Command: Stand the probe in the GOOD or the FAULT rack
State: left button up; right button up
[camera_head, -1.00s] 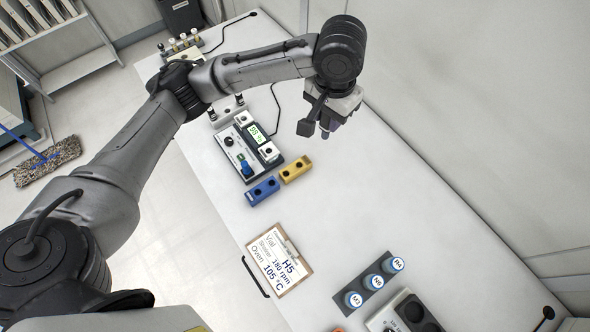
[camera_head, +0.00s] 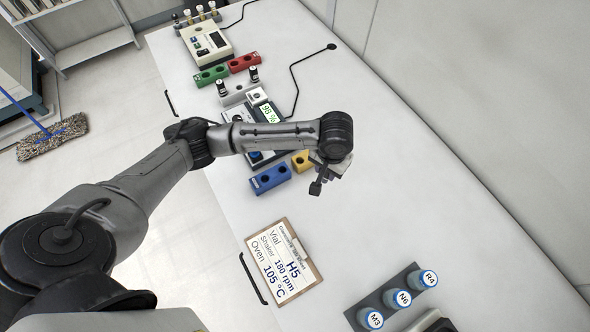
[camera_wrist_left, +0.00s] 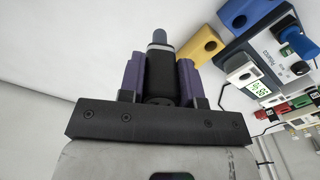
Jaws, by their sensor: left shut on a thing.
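My left gripper (camera_head: 328,174) is shut on the probe (camera_wrist_left: 159,70), a black cylinder with a grey end, between purple fingers in the left wrist view. In the head view my wrist hides the probe. The gripper is above the table, just right of a yellow two-hole rack (camera_head: 301,158) and a blue two-hole rack (camera_head: 273,176). Both also show in the left wrist view, the yellow one (camera_wrist_left: 196,54) nearer the probe than the blue one (camera_wrist_left: 262,10). A green rack (camera_head: 211,75) and a red rack (camera_head: 243,63) stand farther back. I cannot read GOOD or FAULT on any rack.
A meter (camera_wrist_left: 287,62) with a lit display stands beside the yellow and blue racks, partly under my arm. A pale stand (camera_head: 238,97) holds two black-and-white pieces. A clipboard (camera_head: 284,262) and blue-capped vials (camera_head: 403,299) are nearer. The table's right side is clear.

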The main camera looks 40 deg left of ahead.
pick_arm(q)
jog(key=shift+w+a+f+b, duration=0.3)
jog(key=shift+w+a+f, duration=0.25)
jog(key=shift+a+f, duration=1.45)
jog(key=shift+w+a+f+b, duration=0.25)
jog(key=shift+w+a+f, duration=0.3)
jog(key=shift+a+f, duration=1.45)
jog(key=shift+w+a+f+b, duration=0.3)
jog(key=shift+w+a+f, duration=0.25)
jog(key=shift+a+f, duration=1.45)
jog(key=shift+a+r, duration=0.25)
jog(key=shift+a, duration=0.15)
pick_arm(e)
jog(key=shift+w+f, duration=0.15)
jog(key=shift+f, duration=0.45)
pick_arm(q)
jog(key=shift+f, duration=0.1)
jog(key=o, duration=1)
notch_tip(320, 180, up, 12)
jog(key=p, duration=0.1)
jog(key=shift+p, duration=0.3)
pick_arm(e)
jog(key=shift+r, duration=0.8)
